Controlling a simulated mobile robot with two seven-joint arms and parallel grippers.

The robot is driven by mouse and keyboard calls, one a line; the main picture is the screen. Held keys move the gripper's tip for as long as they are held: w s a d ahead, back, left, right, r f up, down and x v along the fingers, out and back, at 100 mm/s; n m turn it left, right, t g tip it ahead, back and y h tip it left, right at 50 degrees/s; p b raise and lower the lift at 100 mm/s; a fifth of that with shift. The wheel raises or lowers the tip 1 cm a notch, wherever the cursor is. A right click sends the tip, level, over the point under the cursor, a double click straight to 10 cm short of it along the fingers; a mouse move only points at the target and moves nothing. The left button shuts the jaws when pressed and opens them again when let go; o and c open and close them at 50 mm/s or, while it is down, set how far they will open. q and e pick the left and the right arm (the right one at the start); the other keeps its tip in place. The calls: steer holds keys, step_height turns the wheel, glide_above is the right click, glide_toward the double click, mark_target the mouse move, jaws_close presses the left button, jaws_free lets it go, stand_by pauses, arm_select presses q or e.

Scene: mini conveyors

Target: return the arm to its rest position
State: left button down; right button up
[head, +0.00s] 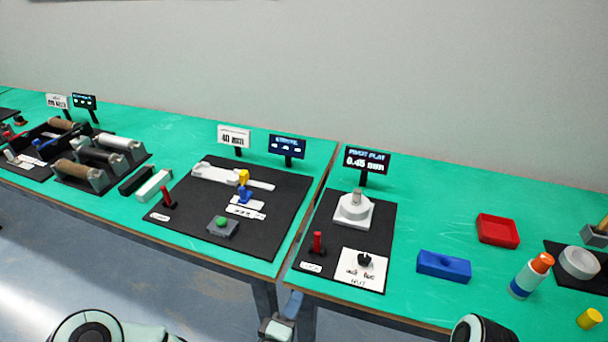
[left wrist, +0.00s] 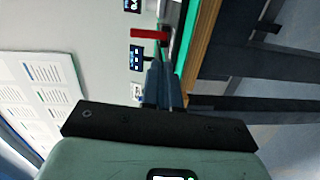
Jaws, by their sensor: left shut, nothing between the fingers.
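My left gripper (head: 283,315) is low in the head view, in front of the bench edge and below the gap between the two tables. It is shut and empty, apart from everything on the bench. In the left wrist view its closed fingers (left wrist: 161,84) point toward the bench edge. Part of my left arm (head: 95,328) shows at the bottom left. My right gripper is not visible; only a rounded part of my right arm (head: 482,330) shows at the bottom edge.
Green tables carry a black mat (head: 280,220) with a green button (head: 221,221), a second mat with a white pivot (head: 354,209), a blue block (head: 443,266), a red tray (head: 497,230) and an orange-capped bottle (head: 530,275). Rollers (head: 88,172) stand at left. The floor in front is clear.

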arm_select(q)
steer(key=s+a+f+m+g+p, duration=0.1)
steer(key=s+f+m+g+p, duration=0.3)
steer(key=f, duration=0.6)
steer(key=s+a+f+m+g+y+p, duration=0.1)
steer(key=s+a+f+g, duration=0.3)
steer(key=s, duration=0.6)
steer(key=s+a+f+m+g+y+p, duration=0.1)
steer(key=s+a+f+m+g, duration=0.3)
steer(key=s+f+g, duration=0.5)
step_height(320, 180, down, 2)
steer(key=shift+s+a+f, duration=0.25)
steer(key=shift+s+a, duration=0.2)
steer(key=shift+s, duration=0.55)
arm_select(e)
step_height(320, 180, up, 7)
steer(key=w, duration=0.2)
steer(key=shift+w, duration=0.25)
